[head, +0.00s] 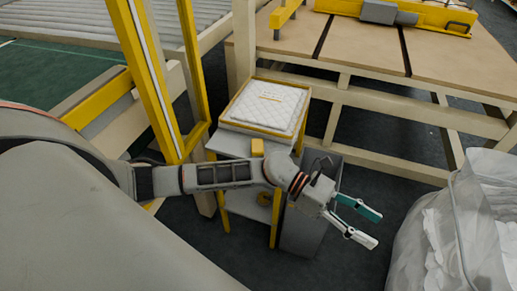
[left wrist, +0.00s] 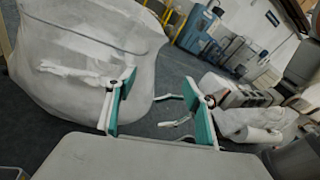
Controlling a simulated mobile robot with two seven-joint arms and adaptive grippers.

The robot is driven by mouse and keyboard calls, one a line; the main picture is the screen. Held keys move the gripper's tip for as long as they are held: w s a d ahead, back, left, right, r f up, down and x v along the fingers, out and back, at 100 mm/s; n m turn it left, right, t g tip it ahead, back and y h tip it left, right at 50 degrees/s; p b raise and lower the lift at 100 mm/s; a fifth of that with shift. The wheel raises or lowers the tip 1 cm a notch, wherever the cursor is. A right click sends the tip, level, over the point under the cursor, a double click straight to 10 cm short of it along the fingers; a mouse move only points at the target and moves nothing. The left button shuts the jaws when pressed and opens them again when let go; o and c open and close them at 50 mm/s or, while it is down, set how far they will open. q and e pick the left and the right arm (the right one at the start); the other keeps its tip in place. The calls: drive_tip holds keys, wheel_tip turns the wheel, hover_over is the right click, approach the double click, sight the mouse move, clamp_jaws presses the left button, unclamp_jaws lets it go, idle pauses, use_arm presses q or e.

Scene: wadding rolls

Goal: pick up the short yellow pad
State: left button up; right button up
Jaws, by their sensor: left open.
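The short yellow pad (head: 257,147) is a small yellow block on the pale ledge of a small stand, in front of a white quilted pad. My left gripper (head: 367,224) is open and empty, to the right of the stand and apart from the yellow pad. Its two teal-lined fingers also show spread apart in the left wrist view (left wrist: 160,115), with nothing between them. The yellow pad does not show in the left wrist view. My right gripper is in neither view.
The quilted white pad (head: 266,106) lies in a yellow-edged tray on the stand. A grey bin (head: 304,228) stands beside it, under my left wrist. A large white bag (head: 455,225) is at the right. Yellow posts (head: 150,80) rise left of the stand. A wooden table (head: 365,45) is behind.

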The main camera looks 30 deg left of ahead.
use_arm(q)
drive_tip(key=w+a+f+m+g+y, duration=0.25)
drive_tip(key=a+f+m+y, duration=0.2)
drive_tip(key=a+m, duration=0.25)
wheel_tip(320, 180, up, 3)
drive_tip(key=m+t+y, duration=0.2)
drive_tip(key=m+y, duration=0.5)
drive_tip(key=y, duration=0.5)
hover_over(258, 145)
drive_tip(key=shift+s+d+r+h, duration=0.1)
drive_tip(key=shift+s+d+h, duration=0.1)
drive_tip(key=shift+s+h, duration=0.1)
drive_tip(key=shift+w+a, duration=0.1)
drive_tip(key=shift+a, duration=0.2)
drive_tip(key=f, duration=0.3)
drive_tip(key=f+b, duration=0.1)
drive_tip(key=f, duration=0.3)
drive_tip(key=shift+w+f, duration=0.2)
drive_tip(key=shift+f, duration=0.05)
drive_tip(key=c, duration=1.2)
